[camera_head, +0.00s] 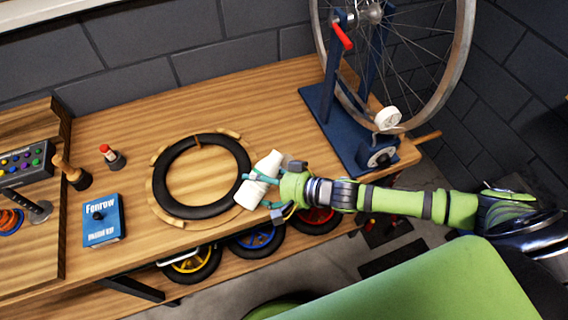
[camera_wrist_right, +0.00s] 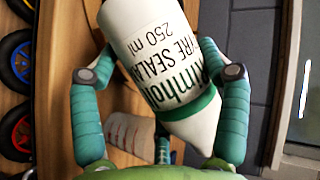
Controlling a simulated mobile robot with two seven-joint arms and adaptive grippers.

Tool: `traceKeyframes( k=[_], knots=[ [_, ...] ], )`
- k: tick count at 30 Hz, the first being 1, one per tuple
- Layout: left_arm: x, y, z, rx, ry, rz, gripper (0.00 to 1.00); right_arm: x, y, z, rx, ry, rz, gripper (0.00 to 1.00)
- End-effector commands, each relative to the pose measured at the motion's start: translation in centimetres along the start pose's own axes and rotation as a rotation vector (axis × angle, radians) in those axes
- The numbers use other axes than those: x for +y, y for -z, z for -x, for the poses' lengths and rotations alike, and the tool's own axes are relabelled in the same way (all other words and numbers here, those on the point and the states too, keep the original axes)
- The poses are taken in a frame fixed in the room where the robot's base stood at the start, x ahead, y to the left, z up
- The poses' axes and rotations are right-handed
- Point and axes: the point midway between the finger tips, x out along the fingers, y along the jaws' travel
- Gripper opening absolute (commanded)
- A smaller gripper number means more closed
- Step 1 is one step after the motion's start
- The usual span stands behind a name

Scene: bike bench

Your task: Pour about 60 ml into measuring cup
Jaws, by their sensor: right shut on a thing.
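A white sealant bottle (camera_wrist_right: 165,60) with a green band and a pointed white nozzle (camera_wrist_right: 195,138) is in the right wrist view, its label reading 250 ml. My right gripper (camera_wrist_right: 160,82) is shut around it, one teal finger on each side. In the head view the bottle (camera_head: 266,165) is tilted beside the black tyre ring, in my right gripper (camera_head: 257,190). A pale measuring cup (camera_wrist_right: 130,133) with faint marks shows below the bottle in the wrist view, partly hidden. I cannot tell whether liquid is flowing or the cup's level. My left gripper is out of view.
The black tyre (camera_head: 170,163) lies on the wooden bench (camera_head: 235,100). A blue patch kit box (camera_head: 103,222) is to its left. The blue truing stand (camera_head: 340,130) with a wheel is at the right. Small wheels (camera_head: 262,238) sit below the bench edge.

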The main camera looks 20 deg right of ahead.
Motion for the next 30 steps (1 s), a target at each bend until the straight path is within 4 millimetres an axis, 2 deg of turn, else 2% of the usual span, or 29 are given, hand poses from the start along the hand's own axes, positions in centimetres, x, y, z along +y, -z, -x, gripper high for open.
traceKeyframes(
  k=[9,30],
  knots=[
    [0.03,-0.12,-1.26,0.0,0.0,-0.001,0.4,0.12,-0.24,-0.15,-0.021,0.031,-0.067,0.35],
    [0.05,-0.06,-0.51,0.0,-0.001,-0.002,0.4,-0.51,0.31,0.26,-0.043,0.062,-0.141,0.35]
  ],
)
